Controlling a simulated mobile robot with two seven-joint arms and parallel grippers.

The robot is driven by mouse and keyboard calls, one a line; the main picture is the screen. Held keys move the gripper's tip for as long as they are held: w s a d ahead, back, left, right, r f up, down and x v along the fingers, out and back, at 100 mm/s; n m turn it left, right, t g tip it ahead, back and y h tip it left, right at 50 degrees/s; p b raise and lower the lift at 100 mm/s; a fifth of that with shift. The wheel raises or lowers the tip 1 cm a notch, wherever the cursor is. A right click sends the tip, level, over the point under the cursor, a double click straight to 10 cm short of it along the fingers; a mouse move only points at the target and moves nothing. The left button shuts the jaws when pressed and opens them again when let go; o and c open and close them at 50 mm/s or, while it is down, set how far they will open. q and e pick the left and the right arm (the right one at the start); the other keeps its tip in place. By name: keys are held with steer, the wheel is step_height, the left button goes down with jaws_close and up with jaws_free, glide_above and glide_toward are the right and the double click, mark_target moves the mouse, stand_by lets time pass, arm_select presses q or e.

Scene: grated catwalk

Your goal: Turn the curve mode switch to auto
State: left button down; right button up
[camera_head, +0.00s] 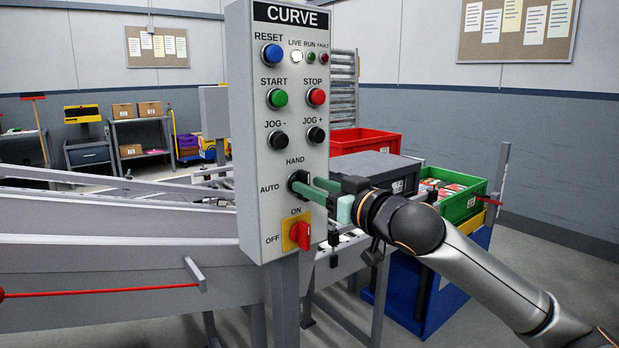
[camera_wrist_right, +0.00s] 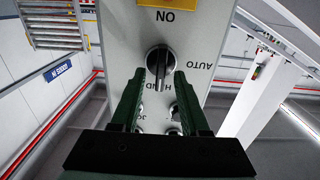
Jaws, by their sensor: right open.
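The grey control box (camera_head: 248,140) headed CURVE stands in the middle of the head view. Its black mode switch (camera_head: 293,179), with HAND printed above and AUTO to the left, is partly covered by my right gripper. In the wrist view, which shows the panel upside down, the switch (camera_wrist_right: 157,58) has its bar pointing towards HAND. My right gripper (camera_head: 307,186) is open, with its green fingers reaching to the panel. In the wrist view its fingertips (camera_wrist_right: 160,76) lie on either side of the switch bar; contact cannot be told. My left gripper is not in view.
Just below the switch is a red ON/OFF rotary switch (camera_head: 300,235) on a yellow plate. Above are the JOG- (camera_head: 277,139) and JOG+ (camera_head: 316,135) buttons. A conveyor (camera_head: 120,235) runs left of the box. Red (camera_head: 365,137) and green (camera_head: 460,206) crates stand behind right.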

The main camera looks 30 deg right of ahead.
steer(key=shift+w+a, duration=0.1)
steer(key=shift+w, duration=0.7)
jaws_close()
